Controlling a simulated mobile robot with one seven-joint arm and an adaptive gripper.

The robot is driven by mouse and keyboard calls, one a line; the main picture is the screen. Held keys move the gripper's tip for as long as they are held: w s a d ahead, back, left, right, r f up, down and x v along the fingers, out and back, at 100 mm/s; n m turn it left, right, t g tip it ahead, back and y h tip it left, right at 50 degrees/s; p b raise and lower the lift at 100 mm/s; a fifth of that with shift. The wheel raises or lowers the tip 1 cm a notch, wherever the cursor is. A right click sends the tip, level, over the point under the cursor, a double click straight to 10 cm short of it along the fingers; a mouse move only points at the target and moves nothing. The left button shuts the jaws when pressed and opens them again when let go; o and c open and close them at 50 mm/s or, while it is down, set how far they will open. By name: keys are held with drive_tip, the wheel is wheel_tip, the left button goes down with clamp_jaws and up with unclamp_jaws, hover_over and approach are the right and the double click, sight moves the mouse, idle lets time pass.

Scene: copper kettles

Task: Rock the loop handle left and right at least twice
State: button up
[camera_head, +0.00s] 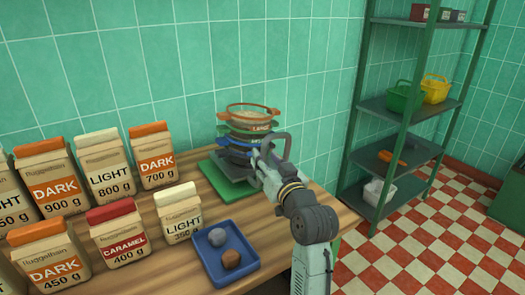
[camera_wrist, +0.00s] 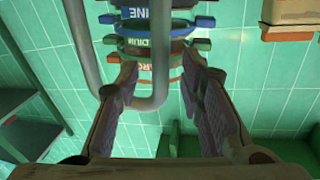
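A grey loop handle (camera_head: 284,142) stands up at the right of a stack of coloured, labelled rings or pots (camera_head: 248,125) on the counter by the wall. My gripper (camera_head: 260,158) is at the stack's right side, close to the loop. In the wrist view the loop handle (camera_wrist: 86,50) hangs as a U, with its bend by the left finger, which covers part of it. My gripper (camera_wrist: 160,66) has its two fingers well apart there, with the stack (camera_wrist: 155,42) showing beyond the gap. I cannot tell whether a finger touches the loop.
Several labelled bags (camera_head: 120,240) stand on the left of the wooden counter (camera_head: 285,210). A blue tray (camera_head: 228,278) with two small lumps lies in front. A green shelf rack (camera_head: 395,105) with baskets stands to the right, above a chequered floor (camera_head: 425,245).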

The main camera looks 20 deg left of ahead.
drive_tip(key=shift+x, duration=1.3)
drive_tip(key=shift+c, duration=0.5)
clamp_jaws()
